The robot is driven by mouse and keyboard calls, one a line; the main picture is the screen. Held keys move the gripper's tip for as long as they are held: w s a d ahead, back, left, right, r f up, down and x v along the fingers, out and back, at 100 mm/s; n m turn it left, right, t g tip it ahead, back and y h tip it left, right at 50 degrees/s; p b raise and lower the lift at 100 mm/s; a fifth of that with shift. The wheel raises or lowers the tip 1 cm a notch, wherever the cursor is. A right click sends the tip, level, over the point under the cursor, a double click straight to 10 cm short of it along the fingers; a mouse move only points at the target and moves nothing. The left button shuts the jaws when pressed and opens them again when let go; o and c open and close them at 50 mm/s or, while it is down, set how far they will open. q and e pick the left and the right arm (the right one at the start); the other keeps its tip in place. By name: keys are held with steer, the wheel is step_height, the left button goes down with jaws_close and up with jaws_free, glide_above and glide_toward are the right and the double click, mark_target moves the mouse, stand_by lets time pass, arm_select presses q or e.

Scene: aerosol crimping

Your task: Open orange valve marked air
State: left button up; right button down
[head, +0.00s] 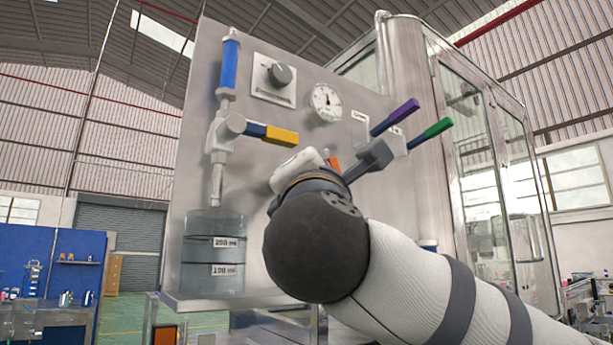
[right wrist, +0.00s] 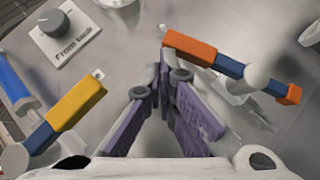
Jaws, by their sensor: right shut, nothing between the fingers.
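The orange valve handle (right wrist: 190,48) runs across the upper right of the right wrist view, with a blue section, a white hub and a small orange end piece. In the head view only a small bit of orange (head: 333,162) shows behind my right arm. My right gripper (right wrist: 163,62) has purple fingers closed together with nothing between them. Its tips are right by the left end of the orange handle; I cannot tell whether they touch it. In the head view my right wrist hides the fingers. The air marking is not readable. My left gripper is not in view.
A yellow-handled valve (head: 281,137) sits left of my right arm. Purple (head: 403,111) and green (head: 438,127) handles stick out at the right. A gauge (head: 326,102) and a pressure knob (head: 280,75) are on the panel (head: 190,150). A grey cylinder (head: 213,250) stands below.

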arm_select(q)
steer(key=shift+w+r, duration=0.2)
arm_select(e)
steer(key=shift+w+d+r, duration=0.55)
steer(key=shift+d+r, duration=0.3)
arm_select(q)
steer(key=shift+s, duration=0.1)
